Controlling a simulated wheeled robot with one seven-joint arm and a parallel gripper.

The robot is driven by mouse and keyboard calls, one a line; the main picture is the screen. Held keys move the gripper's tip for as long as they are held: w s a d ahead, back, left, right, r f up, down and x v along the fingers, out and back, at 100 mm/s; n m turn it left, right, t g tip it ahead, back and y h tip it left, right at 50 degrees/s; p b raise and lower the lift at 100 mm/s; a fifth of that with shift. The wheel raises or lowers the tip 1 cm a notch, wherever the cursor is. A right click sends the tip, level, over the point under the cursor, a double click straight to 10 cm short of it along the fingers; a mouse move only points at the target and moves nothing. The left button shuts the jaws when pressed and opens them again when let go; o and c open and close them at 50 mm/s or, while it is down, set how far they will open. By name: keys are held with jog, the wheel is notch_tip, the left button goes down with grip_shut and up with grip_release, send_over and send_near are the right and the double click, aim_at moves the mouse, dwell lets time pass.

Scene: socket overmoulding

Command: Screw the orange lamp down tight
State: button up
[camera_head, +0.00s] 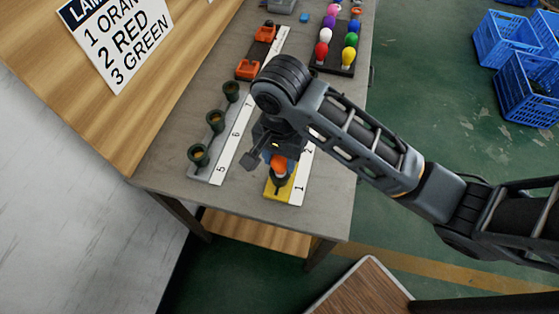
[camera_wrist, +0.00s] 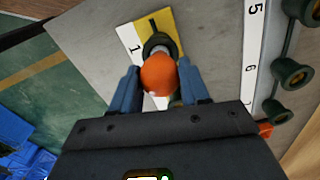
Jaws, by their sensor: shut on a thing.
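The orange lamp (camera_head: 279,164) is at the near end of the strip numbered 1 and 2, over the yellow section. In the wrist view the orange lamp (camera_wrist: 159,75) sits between my fingers, in line with a dark socket (camera_wrist: 158,43). The dark green socket (camera_head: 277,181) stands on the yellow base (camera_head: 272,195). My gripper (camera_wrist: 158,82) is shut on the lamp from above. My wrist and fingers hide part of the lamp in the head view, and I cannot tell how deep its thread sits.
Several empty green sockets (camera_head: 198,156) stand on the strip numbered 5 and 6 to the left. A dark rack (camera_head: 335,62) of coloured lamps is at the back right. Orange clamps (camera_head: 248,69) lie further back. A sign (camera_head: 122,42) lists orange, red, green.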

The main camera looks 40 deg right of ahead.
jog(key=m, duration=0.3)
jog(key=shift+a, duration=0.1)
jog(key=shift+m, duration=0.7)
jog(key=m, duration=0.4)
jog(key=shift+f+m, duration=0.1)
jog(key=shift+m, duration=0.3)
jog(key=o, duration=1)
